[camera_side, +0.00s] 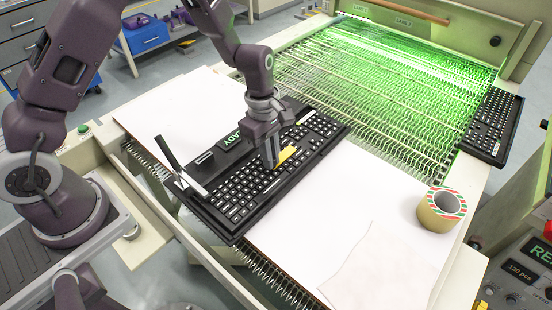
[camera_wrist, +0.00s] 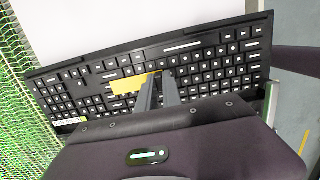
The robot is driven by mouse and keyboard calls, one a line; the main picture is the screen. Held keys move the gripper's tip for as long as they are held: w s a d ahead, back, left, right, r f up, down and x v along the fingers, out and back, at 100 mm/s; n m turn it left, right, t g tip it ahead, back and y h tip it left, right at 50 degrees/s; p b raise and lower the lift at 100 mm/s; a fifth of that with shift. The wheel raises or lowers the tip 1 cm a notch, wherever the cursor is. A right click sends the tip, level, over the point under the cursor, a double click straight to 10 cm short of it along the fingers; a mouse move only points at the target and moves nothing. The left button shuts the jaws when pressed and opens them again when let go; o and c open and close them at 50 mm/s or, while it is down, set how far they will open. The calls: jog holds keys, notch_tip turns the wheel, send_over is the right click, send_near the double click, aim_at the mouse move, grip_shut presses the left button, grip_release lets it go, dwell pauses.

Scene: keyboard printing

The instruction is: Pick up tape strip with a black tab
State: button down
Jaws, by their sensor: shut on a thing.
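A yellow tape strip (camera_side: 287,154) lies over the keys of the black keyboard (camera_side: 236,205) in the side view. It also shows in the wrist view as a yellow patch (camera_wrist: 127,85) just left of my fingers. My gripper (camera_side: 270,163) points down at the keyboard, at the strip's end. In the wrist view my gripper's fingers (camera_wrist: 158,78) are close together and shut on the strip's end. A black tab cannot be made out there; the fingers and dark keys hide that spot. I cannot tell whether the strip still touches the keys.
A thin stand with a white and black piece (camera_side: 181,168) rises at the keyboard's left end. A tape roll (camera_side: 441,208) stands on the white table at right. A second keyboard (camera_side: 491,124) lies beyond the green-lit wire conveyor (camera_side: 390,95).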

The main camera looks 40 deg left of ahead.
jog(key=shift+r, duration=0.1)
dwell(0.3)
notch_tip(320, 180, up, 10)
dwell(0.3)
dwell(1.7)
notch_tip(320, 180, up, 9)
jog(key=w, duration=0.2)
jog(key=shift+a, duration=0.1)
dwell(0.4)
